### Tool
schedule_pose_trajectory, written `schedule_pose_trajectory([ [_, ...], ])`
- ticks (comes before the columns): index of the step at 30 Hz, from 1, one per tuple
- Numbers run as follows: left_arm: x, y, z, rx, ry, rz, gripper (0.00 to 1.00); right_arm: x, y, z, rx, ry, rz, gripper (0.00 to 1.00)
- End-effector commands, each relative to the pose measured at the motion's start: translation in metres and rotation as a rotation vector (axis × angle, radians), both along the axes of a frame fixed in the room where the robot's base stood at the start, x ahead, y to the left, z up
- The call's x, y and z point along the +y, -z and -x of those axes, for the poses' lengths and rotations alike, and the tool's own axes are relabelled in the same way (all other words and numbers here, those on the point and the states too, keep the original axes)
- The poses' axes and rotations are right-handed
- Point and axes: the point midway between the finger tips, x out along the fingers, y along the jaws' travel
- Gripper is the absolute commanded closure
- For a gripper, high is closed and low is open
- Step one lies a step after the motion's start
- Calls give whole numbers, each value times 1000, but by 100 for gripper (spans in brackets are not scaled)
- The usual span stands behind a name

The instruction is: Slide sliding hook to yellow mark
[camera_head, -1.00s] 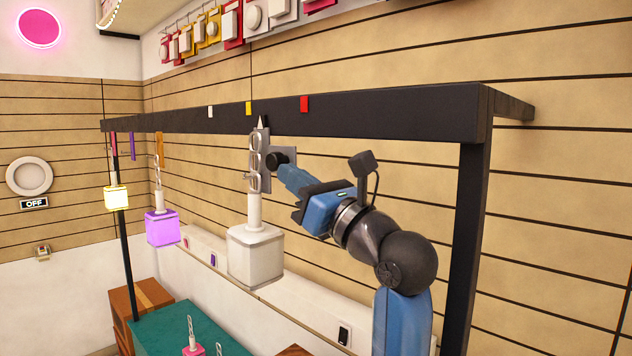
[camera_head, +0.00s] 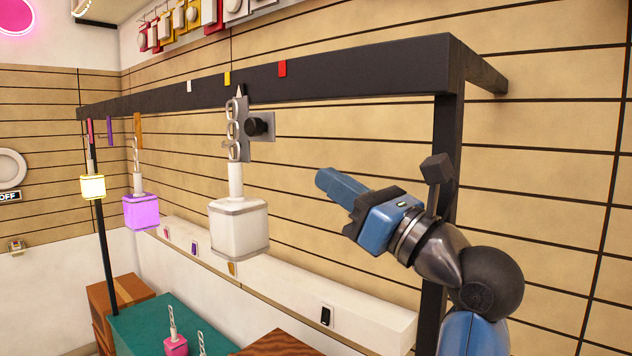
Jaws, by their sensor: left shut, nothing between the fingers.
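The sliding hook, a grey plate with a black knob (camera_head: 257,125) and a white pointer on top, hangs at the black rail (camera_head: 360,72). A white chain and a white cube lamp (camera_head: 238,228) hang from it. The yellow mark (camera_head: 227,78) is on the rail's front face. The hook's pointer tip (camera_head: 239,90) is just below and slightly right of this mark. My left gripper (camera_head: 322,180) is shut and empty, to the right of the knob and lower, apart from it. My right gripper is out of view.
White (camera_head: 189,87) and red (camera_head: 282,68) marks flank the yellow one. A purple lamp (camera_head: 141,211) and a yellow lit lamp (camera_head: 93,187) hang further left. The rail's post (camera_head: 447,140) stands behind my arm. A teal table (camera_head: 150,325) is below.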

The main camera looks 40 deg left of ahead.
Motion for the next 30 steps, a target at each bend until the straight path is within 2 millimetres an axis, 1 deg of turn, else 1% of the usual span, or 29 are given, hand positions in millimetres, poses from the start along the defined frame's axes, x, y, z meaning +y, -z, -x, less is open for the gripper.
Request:
schedule_pose_trajectory([
  [2,-4,0,0,0,0,0,100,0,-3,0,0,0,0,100],
  [7,-5,-4,-1,1,0,-1,100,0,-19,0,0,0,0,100],
  [11,-1,-3,-1,-1,-2,-1,100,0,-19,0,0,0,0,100],
  [14,7,-7,-2,-1,-3,0,100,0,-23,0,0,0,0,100],
  [20,34,-20,-3,-1,-5,0,100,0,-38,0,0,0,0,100],
  [30,91,-44,-6,0,-5,0,100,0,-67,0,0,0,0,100],
])
